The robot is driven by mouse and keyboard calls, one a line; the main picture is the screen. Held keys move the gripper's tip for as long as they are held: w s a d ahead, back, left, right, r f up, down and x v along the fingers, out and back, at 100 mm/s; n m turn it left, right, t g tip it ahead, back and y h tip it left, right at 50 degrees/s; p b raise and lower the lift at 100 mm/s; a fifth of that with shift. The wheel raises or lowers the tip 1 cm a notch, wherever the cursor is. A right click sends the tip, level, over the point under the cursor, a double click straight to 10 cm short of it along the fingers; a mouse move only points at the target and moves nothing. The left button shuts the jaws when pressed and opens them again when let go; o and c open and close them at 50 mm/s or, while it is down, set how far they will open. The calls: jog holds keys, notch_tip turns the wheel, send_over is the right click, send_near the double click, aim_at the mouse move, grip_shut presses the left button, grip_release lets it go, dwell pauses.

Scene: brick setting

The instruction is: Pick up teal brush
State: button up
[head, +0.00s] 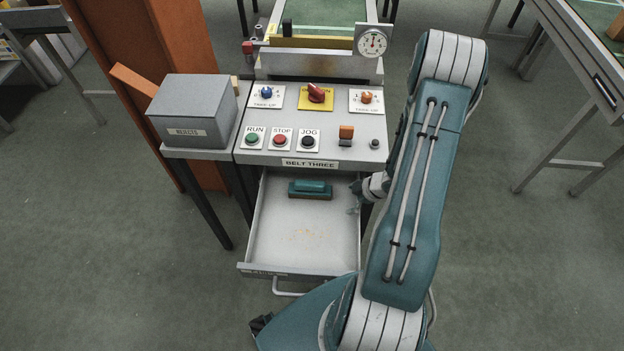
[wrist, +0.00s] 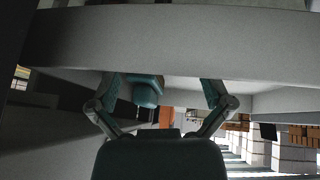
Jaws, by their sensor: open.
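The teal brush (head: 310,188) lies at the back of the open grey drawer (head: 275,235), teal handle up and brown bristles showing along its front side. My gripper (head: 355,199) is at the drawer's right side, to the right of the brush and apart from it. In the wrist view my gripper (wrist: 160,87) has its two fingers spread wide and nothing held. The teal brush (wrist: 147,93) shows beyond them, nearer the left finger, seen end-on and partly hidden.
The control panel (head: 309,163) with buttons and knobs overhangs the drawer's back. A grey box (head: 190,112) stands on a side shelf at the left. A pale horizontal panel (wrist: 180,40) crosses the top of the wrist view.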

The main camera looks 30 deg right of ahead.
aim_at(310, 188)
jog(key=w+a, duration=0.4)
jog(key=w, duration=0.1)
jog(key=shift+w+a, duration=0.1)
jog(key=shift+a, duration=0.25)
jog(key=shift+w+a, duration=0.2)
jog(key=shift+w, duration=0.25)
jog(key=w+a, duration=0.3)
jog(key=shift+w+f, duration=0.3)
jog(key=shift+f, duration=0.05)
jog(key=shift+a+f, duration=0.15)
jog(key=c, duration=1.4)
